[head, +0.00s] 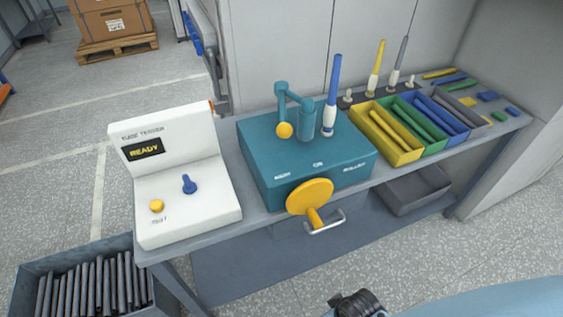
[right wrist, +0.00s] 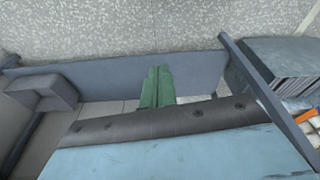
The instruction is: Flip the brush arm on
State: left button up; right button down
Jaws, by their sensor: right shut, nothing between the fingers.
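The teal brush machine (head: 270,165) sits mid-bench in the head view. A blue bobbin tube (head: 333,85) stands upright on a white base at the machine's back right. A yellow wheel (head: 310,196) is on the front face; the small labels there are hard to read. My right gripper (right wrist: 156,88), with green fingers, is shut and empty in the right wrist view, away from the brush arm. My left gripper is not in view.
A white tube tester (head: 185,180) reading READY stands left of the machine. Yellow, green and blue trays (head: 404,152) and upright tubes are to its right. A crate (head: 60,270) of dark tubes is on the floor.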

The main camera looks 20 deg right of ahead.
jog(key=w+r+n+t, duration=0.1)
jog(key=w+r, duration=0.2)
jog(key=r, duration=0.7)
jog(key=w+r+t, duration=0.2)
jog(key=w+r, duration=0.1)
jog(key=r, duration=0.6)
jog(key=w+a+r+n+t+y, duration=0.1)
jog(key=w+a+r+n+t, duration=0.2)
jog(key=w+r+n+t, duration=0.3)
jog(key=w+a+r+n+t+y, duration=0.2)
jog(key=w+a+r+n+t, duration=0.2)
jog(key=r, duration=0.9)
jog(key=w+n+t, duration=0.3)
jog(key=w+n, duration=0.1)
jog(key=w, duration=0.1)
jog(key=shift+a+n, duration=0.2)
jog(key=shift+n, duration=0.2)
